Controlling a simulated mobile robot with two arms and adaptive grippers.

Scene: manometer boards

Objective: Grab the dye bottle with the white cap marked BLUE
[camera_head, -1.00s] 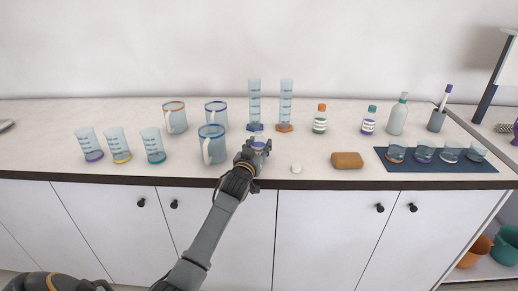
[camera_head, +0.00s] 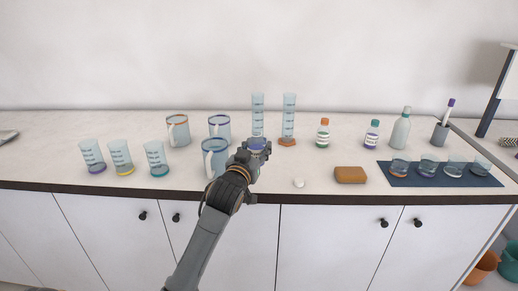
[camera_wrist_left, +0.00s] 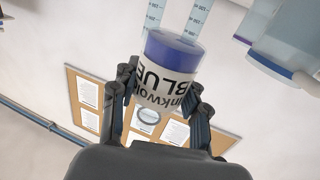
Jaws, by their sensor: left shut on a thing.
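My left gripper (camera_head: 257,147) is shut on a small dye bottle, just right of the front blue-rimmed mug and in front of the left measuring cylinder. In the left wrist view, the bottle (camera_wrist_left: 172,50) shows a blue end and a white label reading BLUE, upside down in the picture. The fingers of the left gripper (camera_wrist_left: 165,100) sit on either side of the label. The cap end is hidden toward the palm in that view. In the head view the gripper mostly covers the bottle. My right gripper is not in view.
Mugs (camera_head: 178,131) and cylinders (camera_head: 289,118) stand close behind and beside the gripper. Beakers (camera_head: 121,157) stand left.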

